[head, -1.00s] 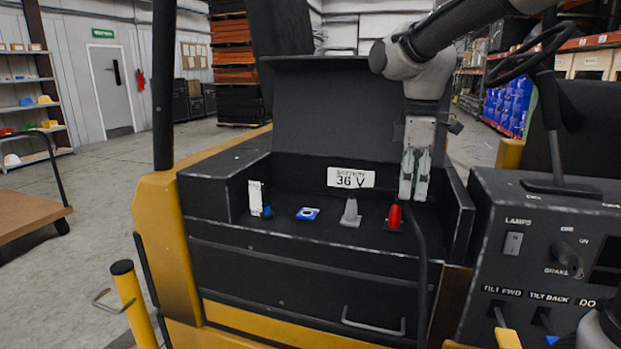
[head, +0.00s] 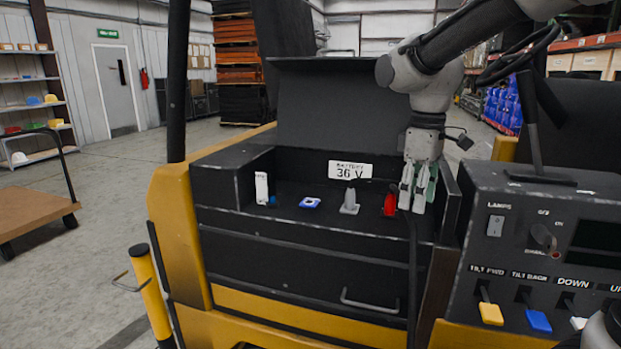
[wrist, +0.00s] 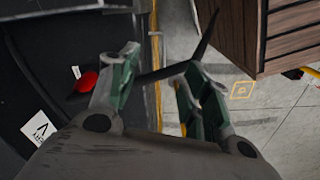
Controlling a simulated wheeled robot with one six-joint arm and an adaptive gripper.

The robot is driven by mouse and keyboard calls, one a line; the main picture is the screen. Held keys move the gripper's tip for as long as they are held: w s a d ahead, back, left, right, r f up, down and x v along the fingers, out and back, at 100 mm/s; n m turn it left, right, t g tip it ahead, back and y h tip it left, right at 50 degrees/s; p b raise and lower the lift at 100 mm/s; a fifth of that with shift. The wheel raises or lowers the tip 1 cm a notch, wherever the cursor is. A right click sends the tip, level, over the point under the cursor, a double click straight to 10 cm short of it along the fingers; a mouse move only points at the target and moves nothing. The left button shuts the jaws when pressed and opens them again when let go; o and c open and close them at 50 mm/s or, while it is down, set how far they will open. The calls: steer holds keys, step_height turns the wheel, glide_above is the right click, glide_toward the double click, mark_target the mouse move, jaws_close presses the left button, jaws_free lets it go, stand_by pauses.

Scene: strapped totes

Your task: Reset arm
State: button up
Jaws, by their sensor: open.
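My gripper (head: 413,200) hangs pointing down over the right end of the open battery compartment (head: 235,198) of a yellow and black truck. Its green-padded fingers are apart and nothing is between them. A red connector (head: 390,203) stands in the compartment just left of the fingers, apart from them as far as I can tell. In the wrist view, my open fingers (wrist: 155,85) show with the red connector (wrist: 87,81) to their left.
A grey connector (head: 350,201), a blue piece (head: 311,202) and a white block (head: 262,187) stand further left. The raised lid (head: 335,105) is behind. A lever console (head: 520,250) and steering wheel (head: 515,55) are at the right.

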steer(key=s+d+m+t, duration=0.4)
steer(key=s+d+m, duration=0.6)
steer(key=s+d, duration=0.4)
steer(key=s, duration=0.4)
steer(key=shift+m, duration=0.3)
steer(key=shift+d+r, duration=0.1)
steer(key=shift+d, duration=0.15)
steer(key=shift+c, duration=0.2)
